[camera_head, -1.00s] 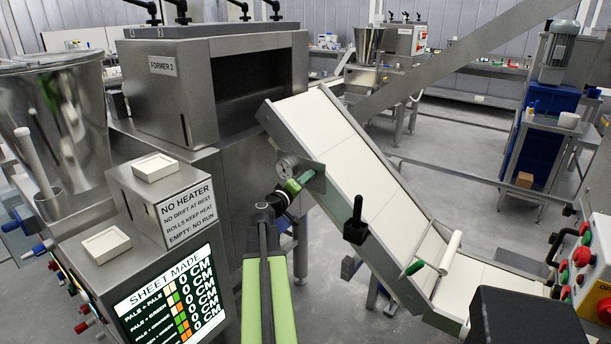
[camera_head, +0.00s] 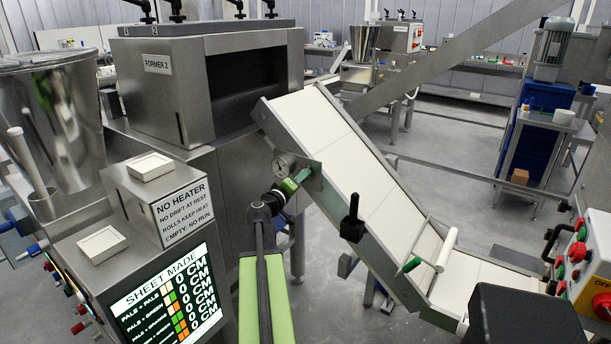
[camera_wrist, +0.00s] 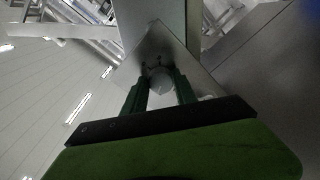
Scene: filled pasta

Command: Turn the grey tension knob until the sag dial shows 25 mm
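The sag dial (camera_head: 284,165) is a small round gauge beside the upper left side of the sloping white belt; its reading is too small to make out. My gripper (camera_head: 304,176) reaches to the metal plate just right of the dial. In the wrist view, the two green fingers of my gripper (camera_wrist: 160,82) stand apart on either side of a round grey knob (camera_wrist: 159,80) in front of a pale plate (camera_wrist: 140,62). I cannot tell whether the fingers press on the knob. In the head view the knob is hidden by the gripper.
The sloping belt (camera_head: 340,150) runs down to the right, with a black lever (camera_head: 352,220) at its near side and a white roller (camera_head: 447,249) lower down. The former machine (camera_head: 160,90) stands behind. A screen (camera_head: 168,300) and a button panel (camera_head: 585,255) flank my arm.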

